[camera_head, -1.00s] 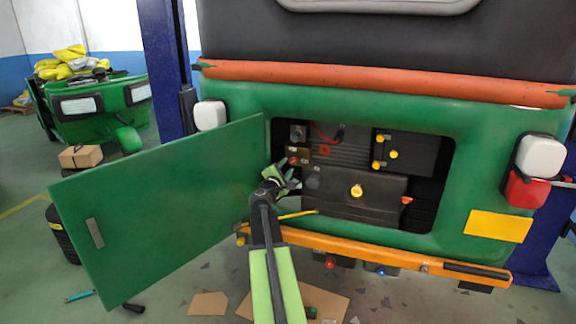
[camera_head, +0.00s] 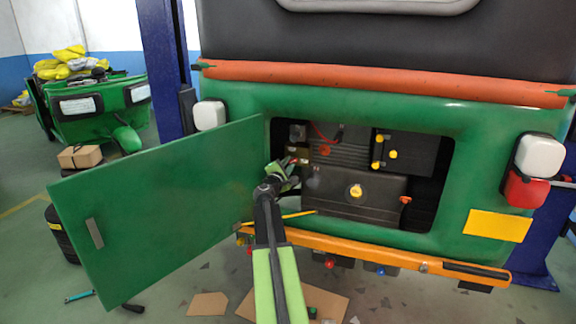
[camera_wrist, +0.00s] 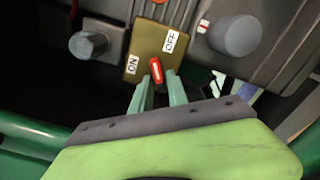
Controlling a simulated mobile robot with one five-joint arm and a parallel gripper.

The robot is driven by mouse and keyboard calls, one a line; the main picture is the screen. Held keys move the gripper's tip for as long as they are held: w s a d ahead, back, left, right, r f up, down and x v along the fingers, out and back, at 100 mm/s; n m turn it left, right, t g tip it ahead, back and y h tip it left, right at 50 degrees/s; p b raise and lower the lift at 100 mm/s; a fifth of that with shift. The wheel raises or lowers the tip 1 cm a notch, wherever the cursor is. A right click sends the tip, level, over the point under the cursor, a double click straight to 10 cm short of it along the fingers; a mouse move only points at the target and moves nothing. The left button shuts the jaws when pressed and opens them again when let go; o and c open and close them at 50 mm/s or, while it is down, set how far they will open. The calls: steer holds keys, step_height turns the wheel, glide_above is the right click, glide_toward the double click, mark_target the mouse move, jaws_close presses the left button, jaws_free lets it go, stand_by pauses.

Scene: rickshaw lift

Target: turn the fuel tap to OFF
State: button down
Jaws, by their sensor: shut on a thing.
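The fuel tap is a brass plate (camera_wrist: 152,42) with a white OFF label and a white ON label. Its red lever (camera_wrist: 156,70), with a pale stripe, shows at the plate's lower edge in the wrist view, nearer the ON label than the far edge of OFF. My gripper (camera_wrist: 158,88) has its two green fingers on either side of the lever's near end, shut on it. In the head view my gripper (camera_head: 286,169) is at the left side of the open engine bay and partly hides the tap.
The green door (camera_head: 165,210) stands open left of my arm. The engine bay holds a dark tank with a yellow cap (camera_head: 356,191). A grey round knob (camera_wrist: 235,36) and another grey knob (camera_wrist: 88,44) flank the plate. An orange bumper (camera_head: 350,250) runs below.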

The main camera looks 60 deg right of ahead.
steer(key=shift+m, duration=3.2)
steer(key=c, duration=1.4)
jaws_free()
steer(key=shift+r, duration=0.1)
steer(key=shift+c, duration=0.2)
steer(key=shift+a, duration=0.15)
steer(key=v, duration=1.7)
